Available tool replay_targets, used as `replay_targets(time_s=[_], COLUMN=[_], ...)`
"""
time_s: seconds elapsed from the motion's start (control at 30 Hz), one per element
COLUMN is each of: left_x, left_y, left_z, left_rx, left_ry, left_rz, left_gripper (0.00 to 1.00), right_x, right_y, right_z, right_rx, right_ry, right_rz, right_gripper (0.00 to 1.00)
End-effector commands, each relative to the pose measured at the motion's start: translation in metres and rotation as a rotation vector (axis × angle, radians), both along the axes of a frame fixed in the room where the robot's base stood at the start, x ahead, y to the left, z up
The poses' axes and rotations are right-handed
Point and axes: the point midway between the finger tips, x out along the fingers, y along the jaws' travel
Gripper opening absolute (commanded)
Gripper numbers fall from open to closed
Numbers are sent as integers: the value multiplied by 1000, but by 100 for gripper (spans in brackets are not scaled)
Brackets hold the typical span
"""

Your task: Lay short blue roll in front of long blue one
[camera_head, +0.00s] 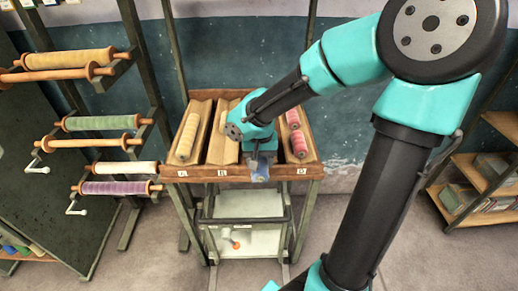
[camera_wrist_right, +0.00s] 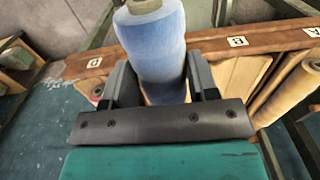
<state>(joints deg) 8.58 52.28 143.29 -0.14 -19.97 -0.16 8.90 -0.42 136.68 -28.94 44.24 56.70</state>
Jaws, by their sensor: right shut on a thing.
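My right gripper (camera_head: 260,158) is shut on a short blue roll (camera_head: 259,173) at the front edge of the wooden rack (camera_head: 220,171), between the B and D labels. In the right wrist view the roll (camera_wrist_right: 155,45) sits between the two fingers (camera_wrist_right: 160,88), its pale end reaching out past the front board (camera_wrist_right: 215,46). A darker blue patch (camera_wrist_right: 166,96) shows behind it; I cannot tell whether it is the long blue roll. My arm hides most of that compartment in the head view. My left gripper is not in view.
A cream roll (camera_head: 188,136) lies in compartment A, and pink rolls (camera_head: 298,143) lie in compartment D. Slot B is partly covered by my arm. A frame with several rolls on rods (camera_head: 103,122) stands left. Shelves (camera_head: 485,180) stand right.

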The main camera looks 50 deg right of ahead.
Motion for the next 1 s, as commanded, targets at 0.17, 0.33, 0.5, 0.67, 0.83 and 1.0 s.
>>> replay_targets(time_s=[0.17,0.33,0.5,0.67,0.83,1.0], left_x=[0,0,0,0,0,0], left_y=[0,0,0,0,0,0], left_z=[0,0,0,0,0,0], left_rx=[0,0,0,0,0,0], left_ry=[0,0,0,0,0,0], left_rz=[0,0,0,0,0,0], left_gripper=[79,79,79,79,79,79], right_x=[11,33,57,79,96,100], right_y=[-12,-38,-64,-89,-109,-114], right_z=[-2,-6,-9,-12,-14,-14], right_rx=[0,0,0,0,0,-1], right_ry=[0,1,1,0,0,-1], right_rz=[-2,-4,-3,-3,-2,0], right_gripper=[27,27,27,27,27,27])
